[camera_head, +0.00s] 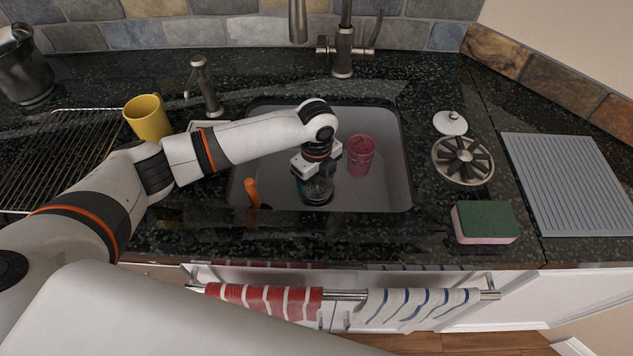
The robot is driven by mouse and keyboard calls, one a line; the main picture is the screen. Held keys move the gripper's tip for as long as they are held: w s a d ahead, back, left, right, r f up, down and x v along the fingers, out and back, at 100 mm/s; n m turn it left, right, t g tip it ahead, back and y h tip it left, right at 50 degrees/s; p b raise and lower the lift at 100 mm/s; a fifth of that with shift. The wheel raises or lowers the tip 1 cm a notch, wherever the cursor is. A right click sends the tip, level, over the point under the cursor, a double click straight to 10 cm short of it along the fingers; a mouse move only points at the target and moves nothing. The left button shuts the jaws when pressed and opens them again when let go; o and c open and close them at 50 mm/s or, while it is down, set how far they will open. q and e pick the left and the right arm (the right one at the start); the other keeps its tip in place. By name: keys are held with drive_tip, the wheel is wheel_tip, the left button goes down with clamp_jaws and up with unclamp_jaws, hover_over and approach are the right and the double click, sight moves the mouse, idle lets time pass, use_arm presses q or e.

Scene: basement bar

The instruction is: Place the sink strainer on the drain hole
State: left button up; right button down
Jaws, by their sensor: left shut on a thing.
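A round metal disc with radial slots (462,160), which looks like the sink strainer, lies on the black counter to the right of the sink. The sink (386,190) is a grey basin in the counter. The drain hole is not visible; my left arm and the things in the sink hide part of the floor. My left gripper (314,180) points down into the sink, well left of the disc. It is shut on a dark, glassy cup-like thing (318,194), partly hidden by the fingers. My right gripper is not in view.
A pink cup (360,156) and an orange-handled utensil (252,194) are in the sink. A white knobbed lid (450,123), a green-and-pink sponge (485,222) and a grey ridged mat (575,180) sit on the right. The faucet (343,50) stands behind. A yellow mug (148,118) stands left.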

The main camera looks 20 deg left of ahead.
use_arm(q)
drive_tip(key=shift+f, duration=0.75)
drive_tip(key=shift+f, duration=0.1)
drive_tip(key=o, duration=1)
drive_tip(key=shift+c, duration=0.2)
wheel_tip(320, 180, up, 12)
